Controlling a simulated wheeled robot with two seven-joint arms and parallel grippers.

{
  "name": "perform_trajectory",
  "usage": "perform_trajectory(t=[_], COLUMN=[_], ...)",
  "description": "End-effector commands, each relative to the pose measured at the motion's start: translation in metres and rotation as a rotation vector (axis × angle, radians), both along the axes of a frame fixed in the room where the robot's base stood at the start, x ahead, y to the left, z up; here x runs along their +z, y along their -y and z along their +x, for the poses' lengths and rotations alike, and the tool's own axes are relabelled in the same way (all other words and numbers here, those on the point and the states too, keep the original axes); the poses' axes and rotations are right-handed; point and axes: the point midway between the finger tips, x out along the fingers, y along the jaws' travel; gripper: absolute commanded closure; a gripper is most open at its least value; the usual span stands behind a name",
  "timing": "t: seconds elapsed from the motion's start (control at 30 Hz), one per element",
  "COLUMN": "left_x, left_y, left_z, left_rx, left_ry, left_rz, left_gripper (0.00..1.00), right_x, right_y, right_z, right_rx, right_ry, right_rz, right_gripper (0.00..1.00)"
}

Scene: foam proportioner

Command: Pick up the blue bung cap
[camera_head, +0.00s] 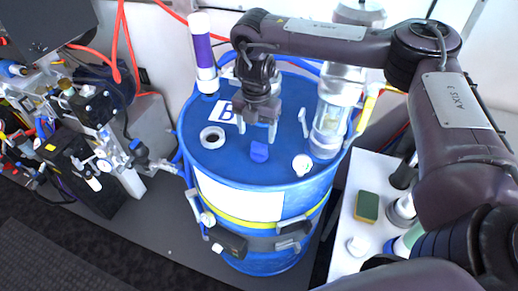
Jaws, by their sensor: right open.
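The blue bung cap (259,152) sits on the top of the blue drum (282,221), near the middle of the lid. My right gripper (258,132) hangs just above and behind the cap, pointing down, with its two fingers apart. Nothing shows between the fingers, and the cap appears to be below the fingertips. The picture does not show clearly whether a finger touches it. My left gripper is not in view.
An open white-ringed bung hole (212,137) is left of the cap. A white fitting (302,164) and a clear cylinder (329,130) stand at the lid's right. A purple-banded tube (203,52) rises at the back left. A white side table (346,262) holds a sponge (367,207).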

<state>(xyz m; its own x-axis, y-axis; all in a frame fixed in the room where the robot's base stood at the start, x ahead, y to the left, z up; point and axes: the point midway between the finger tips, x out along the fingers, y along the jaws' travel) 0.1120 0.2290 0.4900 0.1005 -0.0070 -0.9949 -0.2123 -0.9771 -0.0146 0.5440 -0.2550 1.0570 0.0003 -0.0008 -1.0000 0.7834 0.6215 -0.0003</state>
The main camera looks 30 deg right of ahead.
Motion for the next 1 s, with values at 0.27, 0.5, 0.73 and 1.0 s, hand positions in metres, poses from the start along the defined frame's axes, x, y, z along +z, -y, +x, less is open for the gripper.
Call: perform_trajectory(t=[0.27,0.5,0.73,1.0], left_x=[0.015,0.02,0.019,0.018], left_y=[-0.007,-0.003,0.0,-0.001], left_z=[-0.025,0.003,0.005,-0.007], left_rx=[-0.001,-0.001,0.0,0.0], left_ry=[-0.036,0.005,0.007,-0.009], left_rz=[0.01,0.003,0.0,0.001], left_gripper=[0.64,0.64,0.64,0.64], right_x=[-0.031,-0.054,-0.054,-0.054], right_y=[0.007,0.006,0.006,0.006], right_z=[-0.007,-0.005,-0.005,-0.005], right_rx=[-0.001,0.0,0.0,0.0], right_ry=[-0.003,0.0,0.001,0.001], right_rz=[-0.002,-0.001,-0.001,-0.001], right_gripper=[0.33,0.33,0.39,0.75])
